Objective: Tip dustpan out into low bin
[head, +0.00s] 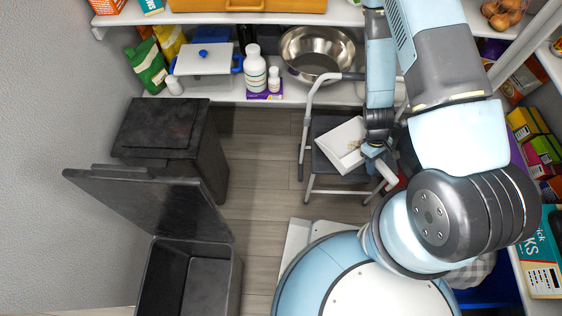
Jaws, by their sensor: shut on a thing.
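The white dustpan (335,140) is in the middle of the head view, tilted, with its open side to the left. A few small brownish specks seem to lie in it near its handle end; they are too small to name. My gripper (372,150) is shut on the dustpan at its right end, above a grey step stool. The fingertips are partly hidden by the arm. A dark grey bin (236,285) stands open at the lower left, its lid (150,200) swung up to the left. Its inside looks empty where visible. The dustpan is well apart from it, up and to the right.
A second black bin (165,125) with its lid shut stands behind the open one. The step stool (325,168) is under the dustpan. Shelves with a steel bowl (318,50) and bottles line the back. Wooden floor (258,165) is clear between bins and stool.

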